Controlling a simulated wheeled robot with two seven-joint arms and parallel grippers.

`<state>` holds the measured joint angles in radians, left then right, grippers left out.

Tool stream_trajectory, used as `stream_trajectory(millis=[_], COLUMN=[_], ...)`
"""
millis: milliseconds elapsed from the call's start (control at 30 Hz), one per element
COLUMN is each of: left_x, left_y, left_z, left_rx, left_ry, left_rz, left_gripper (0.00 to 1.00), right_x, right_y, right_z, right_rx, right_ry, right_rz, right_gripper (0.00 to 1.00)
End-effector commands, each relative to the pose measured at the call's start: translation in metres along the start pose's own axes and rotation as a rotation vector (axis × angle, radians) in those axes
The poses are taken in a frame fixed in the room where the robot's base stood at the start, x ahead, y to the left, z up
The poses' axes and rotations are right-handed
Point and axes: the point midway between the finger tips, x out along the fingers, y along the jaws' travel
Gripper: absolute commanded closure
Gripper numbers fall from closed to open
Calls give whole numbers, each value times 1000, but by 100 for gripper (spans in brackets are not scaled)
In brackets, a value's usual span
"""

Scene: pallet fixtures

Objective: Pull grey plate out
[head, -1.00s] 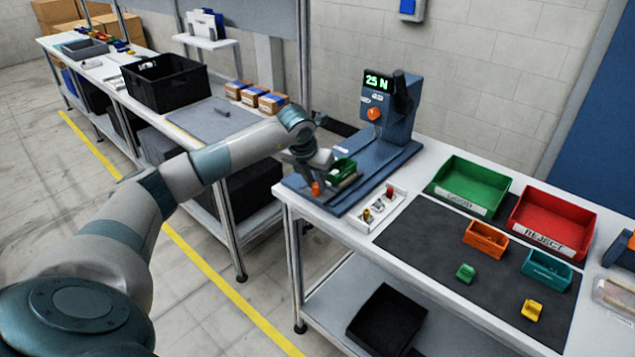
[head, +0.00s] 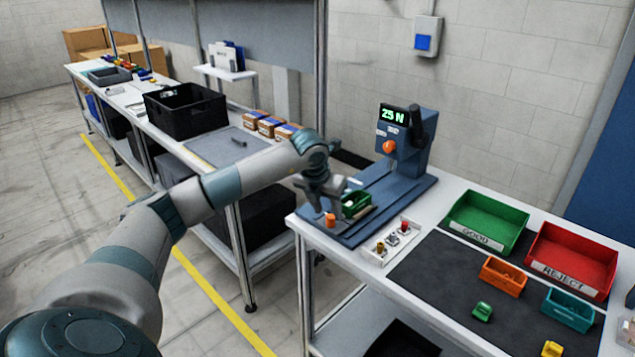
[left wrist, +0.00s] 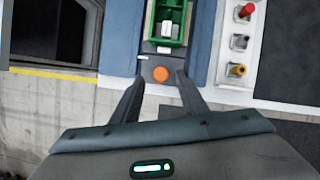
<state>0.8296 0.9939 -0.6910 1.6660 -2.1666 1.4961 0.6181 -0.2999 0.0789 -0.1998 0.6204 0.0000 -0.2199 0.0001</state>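The grey plate (left wrist: 166,49) lies in the blue press fixture (head: 372,200) at the left end of the white bench. It carries a green holder (left wrist: 169,20), also seen in the head view (head: 356,203). An orange knob (left wrist: 160,74) is at the plate's near end; it also shows in the head view (head: 330,219). My left gripper (left wrist: 160,77) is open, its fingers apart on either side of the knob in the left wrist view. In the head view the left gripper (head: 325,201) is at the knob; finger contact cannot be told. My right gripper is out of view.
The press head with a 25 N display (head: 392,115) stands behind the plate. A white tray with small parts (head: 392,241) lies to the right. Green (head: 460,232) and red (head: 545,268) bins stand farther right. Floor is free before the left bench.

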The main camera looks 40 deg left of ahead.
Motion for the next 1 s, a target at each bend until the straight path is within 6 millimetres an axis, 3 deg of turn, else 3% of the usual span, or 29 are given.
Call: stream_trajectory(millis=[367, 433, 600, 800, 1000], left_x=[-70, -85, -117, -142, -151], left_y=[1, 1, 1, 1, 1], left_z=[-1, -1, -1, -2, -2], left_rx=[0, 0, -1, -1, -1], left_ry=[-5, -4, -4, -1, 1], left_rz=[1, 0, 1, 1, 1], left_gripper=[60, 60, 60, 60, 60], right_x=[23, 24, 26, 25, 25], right_y=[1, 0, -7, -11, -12], right_z=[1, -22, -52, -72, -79], right_rx=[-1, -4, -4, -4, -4], right_ry=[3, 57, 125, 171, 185], right_rz=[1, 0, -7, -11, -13], right_gripper=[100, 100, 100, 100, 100])
